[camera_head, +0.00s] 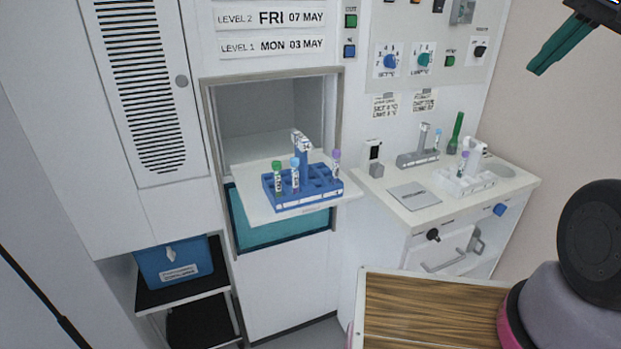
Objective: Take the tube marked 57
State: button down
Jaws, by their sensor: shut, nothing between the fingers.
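A blue rack (318,197) stands on a white shelf in front of an open hatch. It holds a green-capped tube (277,183), a light-blue-capped tube (295,178) and a purple-capped tube (336,163). The tubes have white labels, but their marks are too small to read, so I cannot tell which is 57. On the counter at right, a grey rack (415,160) and a white rack (468,186) also hold capped tubes with unreadable marks. My gripper (535,68), with teal fingers, is at the top right, shut and empty, far from the racks.
The white shelf (250,205) juts out from the hatch. The counter (425,213) holds a grey plate (413,196) and a tall green object (456,133). A blue bin (175,265) is at lower left. A wood-grained surface (430,310) is in the foreground.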

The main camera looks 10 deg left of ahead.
aim_at(294, 162)
jog(key=u, duration=1.05)
